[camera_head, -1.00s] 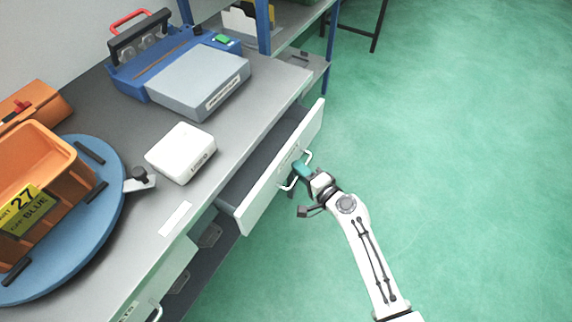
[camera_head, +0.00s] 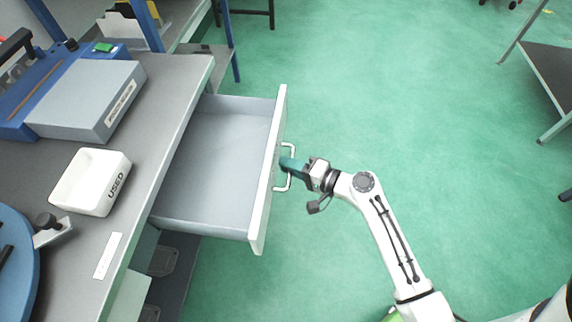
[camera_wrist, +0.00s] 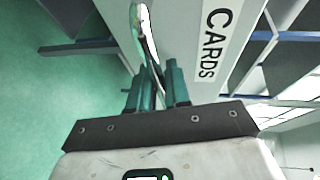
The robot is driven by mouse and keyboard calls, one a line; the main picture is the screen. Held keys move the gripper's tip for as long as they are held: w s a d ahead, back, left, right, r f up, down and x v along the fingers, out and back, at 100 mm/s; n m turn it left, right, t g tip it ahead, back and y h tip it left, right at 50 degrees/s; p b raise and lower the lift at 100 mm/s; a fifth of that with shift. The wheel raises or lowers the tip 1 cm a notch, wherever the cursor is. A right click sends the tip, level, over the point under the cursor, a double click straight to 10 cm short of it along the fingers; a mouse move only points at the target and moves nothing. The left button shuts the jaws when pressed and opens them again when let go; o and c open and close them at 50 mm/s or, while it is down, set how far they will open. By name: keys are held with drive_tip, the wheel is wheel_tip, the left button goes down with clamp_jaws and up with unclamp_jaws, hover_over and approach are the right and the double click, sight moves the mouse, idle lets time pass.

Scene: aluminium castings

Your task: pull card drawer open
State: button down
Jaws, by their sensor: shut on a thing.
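The card drawer (camera_head: 215,165) is pulled well out from under the grey bench, and its inside looks empty in the head view. Its front carries a white bar handle (camera_head: 288,150). My gripper (camera_head: 290,165) is shut on the handle, with its teal fingers around the bar's middle. In the wrist view, the teal fingers of my gripper (camera_wrist: 158,88) close on the handle (camera_wrist: 148,35) beside the label reading CARDS (camera_wrist: 216,40) on the drawer front. The fingers hide part of the bar.
On the bench (camera_head: 160,120) stand a white tray marked USED (camera_head: 92,182), a grey-lidded box (camera_head: 88,100) and a blue turntable (camera_head: 18,265). A dark-topped table (camera_head: 552,75) stands at the far right. The green floor (camera_head: 400,90) between is clear.

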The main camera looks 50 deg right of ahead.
drive_tip(key=shift+f, duration=0.1)
drive_tip(key=c, duration=1.4)
unclamp_jaws()
drive_tip(key=shift+c, duration=0.2)
drive_tip(key=b+v, duration=0.1)
drive_tip(key=v, duration=0.9)
drive_tip(key=shift+s, duration=0.35)
drive_tip(key=shift+d, duration=0.1)
drive_tip(key=s+a+f+n+g+y+p, duration=0.1)
drive_tip(key=s+a+f+n+g+y, duration=0.2)
drive_tip(key=a+n+g, duration=0.55)
drive_tip(key=s+d+r+n+g+h+p, duration=0.1)
drive_tip(key=s+r+n+g+h, duration=0.1)
drive_tip(key=s+n+g+h, duration=0.3)
drive_tip(key=shift+s+n+g+h+p, duration=0.35)
drive_tip(key=shift+s+g+h, duration=0.1)
drive_tip(key=shift+s+h, duration=0.6)
